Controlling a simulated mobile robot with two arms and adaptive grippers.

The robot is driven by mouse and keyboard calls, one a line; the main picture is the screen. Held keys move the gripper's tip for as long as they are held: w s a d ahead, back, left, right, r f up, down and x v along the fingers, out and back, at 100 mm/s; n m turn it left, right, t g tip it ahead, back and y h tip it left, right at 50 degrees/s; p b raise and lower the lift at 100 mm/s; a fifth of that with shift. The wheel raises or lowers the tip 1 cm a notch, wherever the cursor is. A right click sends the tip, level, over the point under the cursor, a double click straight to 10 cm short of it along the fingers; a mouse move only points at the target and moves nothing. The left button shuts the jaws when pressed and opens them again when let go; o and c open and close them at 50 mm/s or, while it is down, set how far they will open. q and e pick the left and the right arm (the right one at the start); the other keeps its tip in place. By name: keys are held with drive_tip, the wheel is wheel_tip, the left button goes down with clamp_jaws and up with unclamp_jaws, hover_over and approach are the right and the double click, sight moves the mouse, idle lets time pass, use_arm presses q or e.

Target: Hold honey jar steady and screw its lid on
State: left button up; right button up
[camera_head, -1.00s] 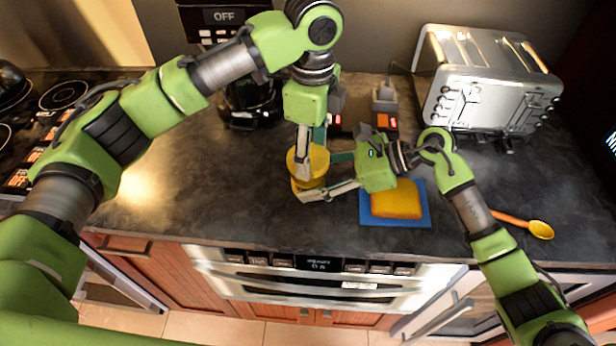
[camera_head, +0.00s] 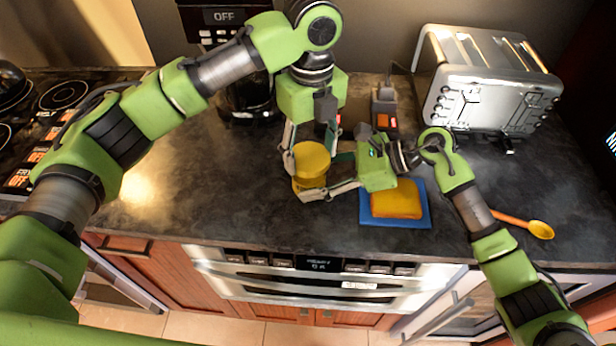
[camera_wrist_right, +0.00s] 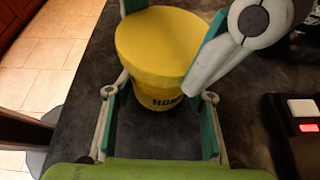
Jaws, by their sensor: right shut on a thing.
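The yellow honey jar (camera_wrist_right: 158,97), with a dark "HON..." label, stands upright on the dark counter. Its round yellow lid (camera_head: 311,161) sits on top; whether it is threaded cannot be seen. My right gripper (camera_head: 318,176) is shut on the jar body from the right, with a finger on either side. My left gripper (camera_head: 308,150) reaches down from above, with its fingers on opposite sides of the lid. One finger lies close against the lid's edge in the right wrist view, but firm contact on both sides is not clear.
A yellow sponge-like block (camera_head: 396,199) lies on a blue mat (camera_head: 420,215) right of the jar. A toaster (camera_head: 487,85) stands at the back right, a coffee maker (camera_head: 245,100) behind. An orange spoon (camera_head: 540,229) lies far right. The counter left of the jar is clear.

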use_arm(q)
drive_tip(key=shift+o, duration=1.2)
drive_tip(key=shift+w+r, duration=0.1)
drive_tip(key=shift+w, duration=0.25)
drive_tip(key=shift+d, duration=0.1)
drive_tip(key=shift+s+n, duration=0.1)
drive_tip(key=shift+n, duration=0.5)
drive_tip(key=n, duration=0.4)
drive_tip(key=shift+s+n, duration=0.1)
drive_tip(key=shift+n, duration=0.3)
drive_tip(key=n, duration=0.4)
drive_tip(key=shift+n, duration=0.4)
drive_tip(key=n, duration=0.5)
drive_tip(key=shift+n, duration=0.4)
drive_tip(key=n, duration=0.6)
